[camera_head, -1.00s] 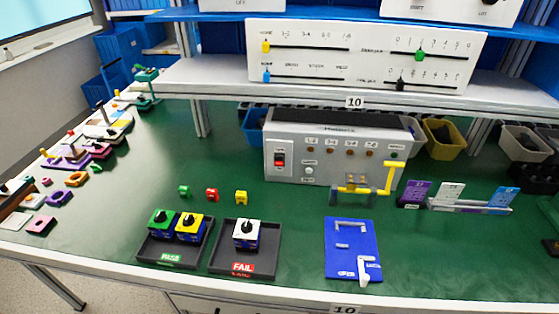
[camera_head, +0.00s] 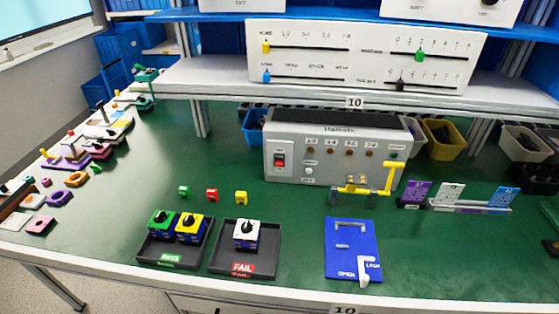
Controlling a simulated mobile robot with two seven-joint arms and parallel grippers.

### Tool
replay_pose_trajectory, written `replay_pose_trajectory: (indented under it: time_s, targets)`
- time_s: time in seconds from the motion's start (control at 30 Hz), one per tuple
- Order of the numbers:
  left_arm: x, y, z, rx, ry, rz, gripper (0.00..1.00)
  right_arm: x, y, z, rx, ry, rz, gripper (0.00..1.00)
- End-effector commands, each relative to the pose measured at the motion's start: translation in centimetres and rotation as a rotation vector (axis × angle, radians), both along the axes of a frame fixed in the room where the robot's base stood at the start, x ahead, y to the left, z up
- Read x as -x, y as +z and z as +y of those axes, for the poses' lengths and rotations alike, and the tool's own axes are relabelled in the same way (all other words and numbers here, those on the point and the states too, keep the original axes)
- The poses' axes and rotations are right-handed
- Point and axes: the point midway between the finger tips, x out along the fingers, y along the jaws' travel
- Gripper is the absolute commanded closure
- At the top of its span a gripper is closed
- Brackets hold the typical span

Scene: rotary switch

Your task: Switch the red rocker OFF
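The red rocker (camera_head: 280,160) sits in a dark frame on the left part of the front face of a grey control box (camera_head: 330,178). Neither of my grippers shows in the head view.
A yellow handle (camera_head: 388,180) stands at the box's right front. A blue latch board (camera_head: 352,250) and two dark trays (camera_head: 262,270) (camera_head: 160,258) lie in front. Small red, green and yellow blocks lie between. Green table before the rocker is clear.

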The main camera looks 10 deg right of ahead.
Motion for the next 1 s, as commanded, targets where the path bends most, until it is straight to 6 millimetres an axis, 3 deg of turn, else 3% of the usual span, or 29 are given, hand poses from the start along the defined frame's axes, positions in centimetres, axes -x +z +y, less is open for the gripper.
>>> replay_pose_trajectory:
  time_s: [0.37,0.67,1.0]
  targets:
    - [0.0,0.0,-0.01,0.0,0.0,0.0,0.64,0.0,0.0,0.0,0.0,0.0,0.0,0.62]
    - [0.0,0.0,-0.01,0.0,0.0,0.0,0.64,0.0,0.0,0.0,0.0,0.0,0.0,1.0]
    - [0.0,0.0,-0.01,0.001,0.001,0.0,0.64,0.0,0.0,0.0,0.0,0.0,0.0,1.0]
